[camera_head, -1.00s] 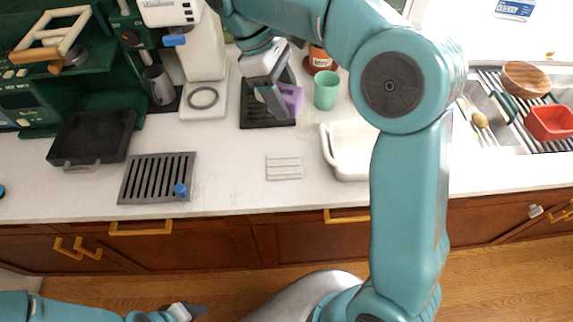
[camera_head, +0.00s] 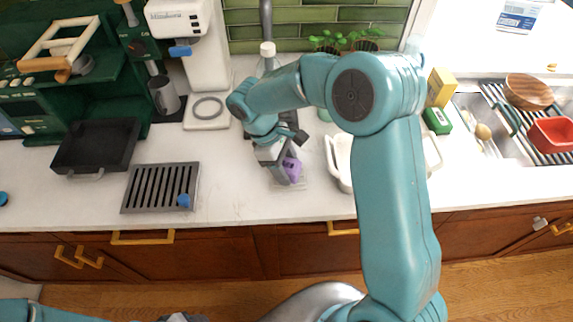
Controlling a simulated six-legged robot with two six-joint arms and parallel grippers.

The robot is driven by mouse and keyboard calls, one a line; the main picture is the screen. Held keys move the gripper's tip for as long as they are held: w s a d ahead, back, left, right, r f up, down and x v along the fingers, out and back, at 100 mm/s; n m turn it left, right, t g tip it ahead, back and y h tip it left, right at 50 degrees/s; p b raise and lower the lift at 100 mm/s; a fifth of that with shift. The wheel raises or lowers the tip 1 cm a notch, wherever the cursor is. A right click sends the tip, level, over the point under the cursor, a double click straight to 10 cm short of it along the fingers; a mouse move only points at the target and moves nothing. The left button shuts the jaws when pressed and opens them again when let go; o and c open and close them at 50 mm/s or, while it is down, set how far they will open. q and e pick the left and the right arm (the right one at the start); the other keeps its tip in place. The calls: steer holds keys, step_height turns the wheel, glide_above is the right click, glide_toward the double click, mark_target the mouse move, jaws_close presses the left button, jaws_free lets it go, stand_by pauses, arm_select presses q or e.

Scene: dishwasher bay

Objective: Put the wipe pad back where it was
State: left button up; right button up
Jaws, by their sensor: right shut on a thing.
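The purple wipe pad (camera_head: 292,170) is in the jaws of my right gripper (camera_head: 285,170), which is shut on it and points down over the counter. A pale ridged holder (camera_head: 290,186) lies on the counter just below and partly behind the pad and gripper. I cannot tell whether the pad touches it. My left gripper (camera_head: 176,318) is at the bottom edge, mostly cut off, in front of the cabinets. Its jaws cannot be made out.
A white basin (camera_head: 339,180) stands close to the right of my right gripper, partly behind my arm. A slotted grey drip tray (camera_head: 160,188) lies to the left. The coffee machine (camera_head: 207,60) stands behind. The counter between tray and holder is clear.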

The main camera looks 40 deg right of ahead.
steer(key=shift+f, duration=0.15)
steer(key=shift+f, duration=0.1)
steer(key=shift+f, duration=0.15)
steer(key=o, duration=1)
steer(key=shift+r, duration=0.2)
steer(key=v, duration=1.2)
steer(key=shift+r+b, duration=0.1)
steer(key=shift+b, duration=0.3)
